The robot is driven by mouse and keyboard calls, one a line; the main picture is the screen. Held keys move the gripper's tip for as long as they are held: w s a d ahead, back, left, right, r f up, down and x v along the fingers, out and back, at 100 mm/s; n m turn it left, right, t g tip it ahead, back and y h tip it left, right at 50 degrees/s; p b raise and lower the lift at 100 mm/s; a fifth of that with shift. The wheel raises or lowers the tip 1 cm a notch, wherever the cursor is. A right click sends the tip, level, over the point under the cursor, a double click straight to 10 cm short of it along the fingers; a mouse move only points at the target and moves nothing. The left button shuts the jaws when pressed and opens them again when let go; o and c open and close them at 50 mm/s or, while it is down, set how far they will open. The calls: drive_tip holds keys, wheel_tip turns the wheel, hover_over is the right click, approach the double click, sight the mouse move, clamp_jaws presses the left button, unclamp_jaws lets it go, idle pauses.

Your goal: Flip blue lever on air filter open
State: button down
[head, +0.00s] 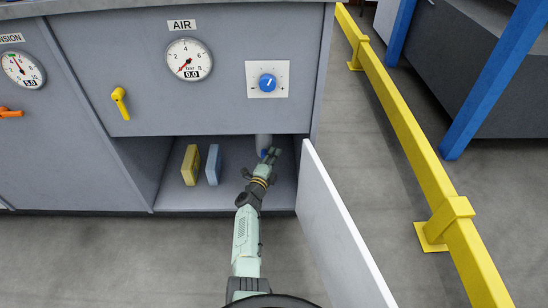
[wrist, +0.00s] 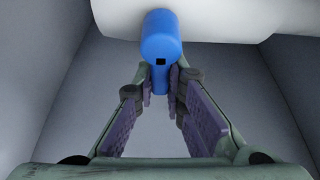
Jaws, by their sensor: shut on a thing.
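The blue lever (wrist: 161,78) is in the wrist view at the top middle. It has a round blue hub with a narrower blue handle running down from it. It sits against the white air filter (wrist: 225,18). My gripper (wrist: 160,85) has its two purple-padded fingers on either side of the handle, shut on it. In the head view my gripper (head: 269,158) reaches into the lower open compartment, at the hanging pale filter (head: 263,141). Only a small bit of the blue lever (head: 264,153) shows there, mostly hidden by my gripper.
The compartment holds a yellow block (head: 190,165) and a blue-grey block (head: 213,165) left of my arm. A white door (head: 340,235) stands open at right. Above are an AIR gauge (head: 189,60), a yellow lever (head: 120,103) and a blue knob (head: 267,82). A yellow rail (head: 410,140) runs at right.

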idle(0.3)
drive_tip(key=c, duration=1.6)
unclamp_jaws()
drive_tip(key=shift+c, duration=0.2)
